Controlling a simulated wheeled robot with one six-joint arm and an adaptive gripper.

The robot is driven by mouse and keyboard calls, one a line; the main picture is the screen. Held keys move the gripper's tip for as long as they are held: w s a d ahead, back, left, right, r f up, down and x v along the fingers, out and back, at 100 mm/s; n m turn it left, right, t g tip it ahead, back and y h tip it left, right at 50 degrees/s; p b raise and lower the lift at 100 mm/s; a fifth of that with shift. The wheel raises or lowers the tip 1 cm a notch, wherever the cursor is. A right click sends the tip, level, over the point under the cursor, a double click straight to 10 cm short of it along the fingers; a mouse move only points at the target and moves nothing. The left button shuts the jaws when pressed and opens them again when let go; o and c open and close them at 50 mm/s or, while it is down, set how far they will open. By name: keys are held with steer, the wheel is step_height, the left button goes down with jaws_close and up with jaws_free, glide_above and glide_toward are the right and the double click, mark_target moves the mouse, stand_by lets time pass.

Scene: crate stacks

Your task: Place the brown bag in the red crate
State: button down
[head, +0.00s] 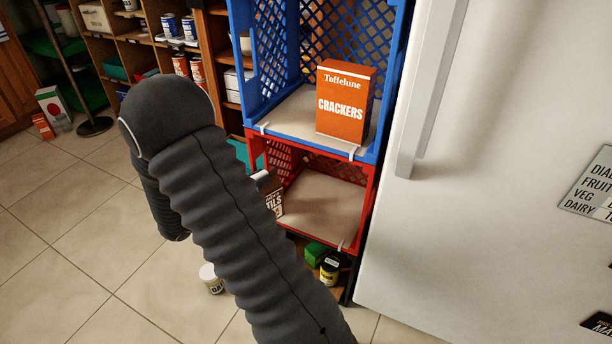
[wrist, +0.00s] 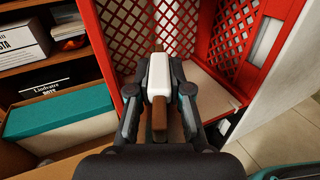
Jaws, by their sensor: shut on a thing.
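The red crate (head: 368,195) stands below a blue crate, its open front facing me and its tan floor bare on the right. The brown bag (head: 276,204), with a white top and partly readable lettering, shows at the crate's left front, partly hidden by my arm. In the wrist view my gripper (wrist: 159,82) is shut on the brown bag (wrist: 159,118), seen end-on between the fingers in front of the red crate (wrist: 277,42). I cannot tell whether the bag touches the crate floor. My gripper is hidden in the head view.
The blue crate (head: 245,70) above holds an orange crackers box (head: 345,105). A white fridge (head: 490,160) stands close on the right. Below are a green box (head: 315,252) and a dark jar (head: 330,270). A can (head: 211,279) stands on the floor. A teal box (wrist: 60,115) is left.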

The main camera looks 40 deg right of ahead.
steer(key=d+f, duration=0.3)
steer(key=d, duration=1.1)
steer(key=shift+f, duration=0.25)
steer(key=shift+d, duration=0.1)
steer(key=shift+f, duration=0.15)
steer(key=c, duration=1.1)
jaws_free()
